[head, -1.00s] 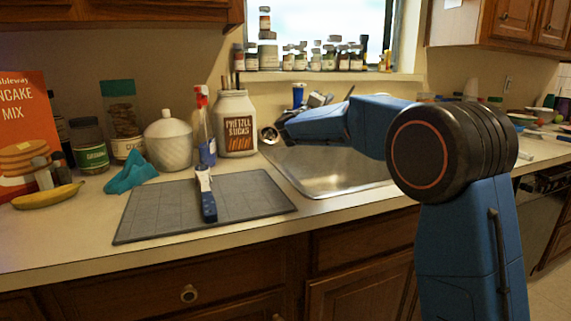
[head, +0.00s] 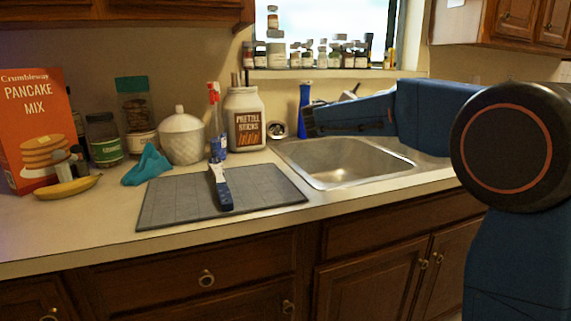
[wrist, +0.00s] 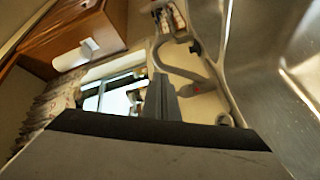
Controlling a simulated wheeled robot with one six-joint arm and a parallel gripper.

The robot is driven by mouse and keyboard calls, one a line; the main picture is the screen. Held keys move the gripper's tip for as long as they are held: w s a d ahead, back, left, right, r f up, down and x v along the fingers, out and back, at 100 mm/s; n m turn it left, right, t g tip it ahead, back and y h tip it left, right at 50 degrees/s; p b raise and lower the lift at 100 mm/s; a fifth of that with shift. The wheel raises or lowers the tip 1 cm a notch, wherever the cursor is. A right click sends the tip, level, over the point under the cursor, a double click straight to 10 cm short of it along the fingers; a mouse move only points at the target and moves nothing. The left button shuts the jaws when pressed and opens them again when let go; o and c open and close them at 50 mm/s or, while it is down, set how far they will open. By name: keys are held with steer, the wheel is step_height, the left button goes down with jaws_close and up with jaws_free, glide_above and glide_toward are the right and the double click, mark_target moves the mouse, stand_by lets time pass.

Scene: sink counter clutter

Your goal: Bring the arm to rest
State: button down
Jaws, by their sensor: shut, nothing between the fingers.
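My arm reaches in from the right in the head view. Its blue forearm (head: 355,116) lies over the back of the metal sink (head: 345,165). My gripper's fingers cannot be made out in the head view. In the wrist view my gripper (wrist: 161,88) shows as two dark fingers close together, shut and empty. The sink's metal wall (wrist: 285,75) is on the right of that view, beside the fingers. No held object shows.
A dark mat (head: 265,188) with a blue-handled tool (head: 222,190) lies left of the sink. Behind it stand a pretzel jar (head: 245,118), a red-capped bottle (head: 214,115) and a white lidded pot (head: 181,138). A blue bottle (head: 304,105) stands near the arm's far end.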

steer(key=s+d+f+m+g+y, duration=0.15)
steer(key=s+d+f, duration=0.3)
steer(key=s, duration=0.45)
steer(key=s+d+f+g+y, duration=0.1)
steer(key=s+d+f+g, duration=0.3)
steer(key=s, duration=0.5)
steer(key=s+d+f+m+g+y, duration=0.15)
steer(key=s+d+f, duration=0.3)
steer(key=s, duration=0.45)
steer(key=s+a+f+y, duration=0.2)
steer(key=s+f, duration=0.4)
steer(key=s, duration=0.3)
steer(key=s+a+f+m+g+y, duration=0.1)
steer(key=s+a+f+y, duration=0.2)
steer(key=s+f, duration=0.4)
steer(key=s+a+f+g+y, duration=0.1)
steer(key=s+a+f, duration=0.3)
steer(key=s, duration=0.9)
step_height(320, 180, down, 3)
steer(key=shift+r+y, duration=0.1)
steer(key=shift+y, duration=0.7)
